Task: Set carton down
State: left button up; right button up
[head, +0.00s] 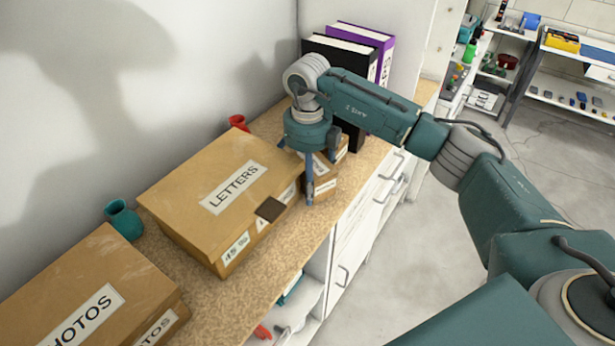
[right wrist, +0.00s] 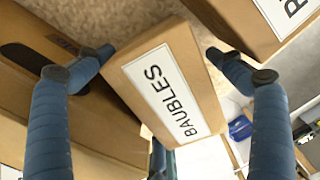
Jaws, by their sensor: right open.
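The carton, a small brown box labelled BAUBLES, fills the middle of the right wrist view (right wrist: 165,85). In the head view the carton (head: 325,187) is partly hidden behind my right gripper (head: 310,192), beside the LETTERS box, and appears to rest on the speckled worktop (head: 283,255). My right gripper is open, pointing down, with its fingers (right wrist: 160,55) on either side of the carton. A gap shows at the right finger; contact at the left fingertip is unclear. My left gripper is not in view.
The large LETTERS box (head: 215,185) stands close on the left, and a PHOTOS box (head: 95,290) is nearer. Another box (head: 343,150) and upright binders (head: 375,50) stand behind. A teal cup (head: 124,220) and red cup (head: 238,122) are by the wall. The worktop's front edge is close.

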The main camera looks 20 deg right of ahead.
jog(key=shift+r, duration=0.45)
notch_tip(320, 180, up, 11)
jog(key=b, duration=0.3)
jog(key=shift+r, duration=0.2)
